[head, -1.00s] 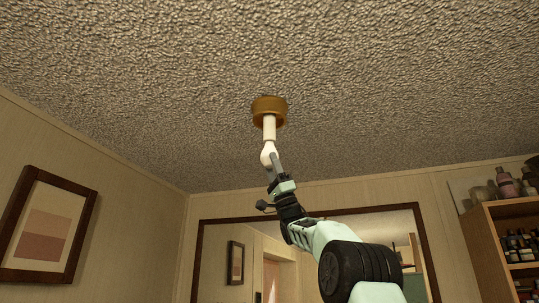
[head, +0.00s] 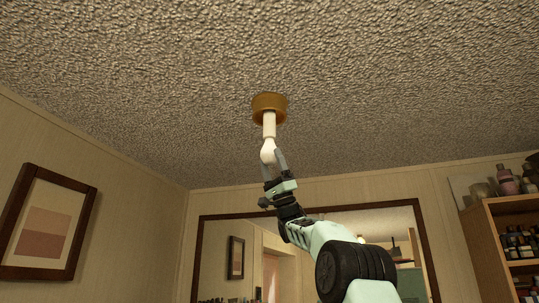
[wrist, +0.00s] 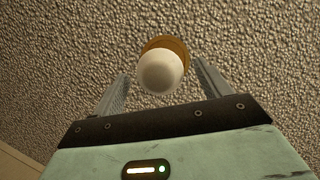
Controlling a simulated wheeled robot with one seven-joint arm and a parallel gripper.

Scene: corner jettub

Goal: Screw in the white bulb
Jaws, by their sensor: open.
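The white bulb (head: 268,150) hangs below a white socket stem (head: 269,125) under a round brass ceiling mount (head: 269,107) in the head view. In the wrist view the bulb (wrist: 160,72) is seen end-on, with the brass mount (wrist: 172,46) behind it. My gripper (head: 274,158) is open just below the bulb. In the wrist view one finger of my gripper (wrist: 161,82) stands on each side of the bulb, with gaps between. How far the bulb is seated in the socket cannot be told.
The textured ceiling (head: 400,80) is clear around the mount. A large framed mirror (head: 211,262) is on the wall behind my arm. A framed picture (head: 45,222) hangs at left, and a wooden shelf (head: 490,225) with bottles stands at right.

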